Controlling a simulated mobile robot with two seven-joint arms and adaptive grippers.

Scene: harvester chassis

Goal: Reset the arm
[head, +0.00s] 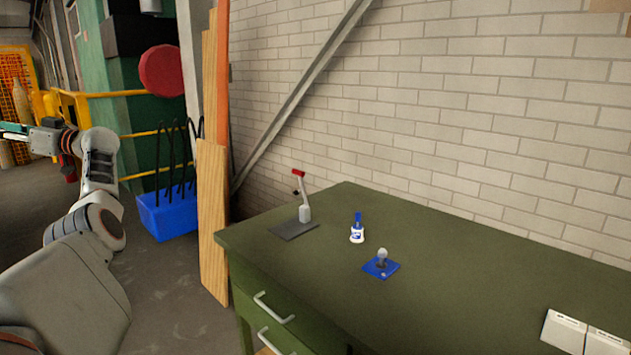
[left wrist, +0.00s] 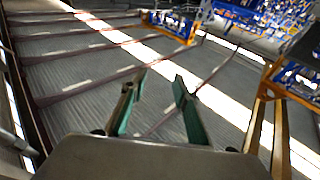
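My left arm (head: 85,235) comes in from the left in the head view, bent at the elbow. My left gripper (head: 10,130) is at the far left edge of that view, partly cut off, raised well away from the table. In the left wrist view the left gripper (left wrist: 158,80) has its two green-lined fingers apart with nothing between them. Ribbed roofing or cladding with beams shows behind the fingers. My right arm and right gripper are not in view.
A green table (head: 450,270) with drawers carries a red-handled lever (head: 304,200), a small white-and-blue bottle (head: 357,230), a blue-based piece (head: 381,265) and white boxes (head: 583,335). Wooden planks (head: 212,210) and a blue bin (head: 168,212) stand left of it. Floor between arm and planks is clear.

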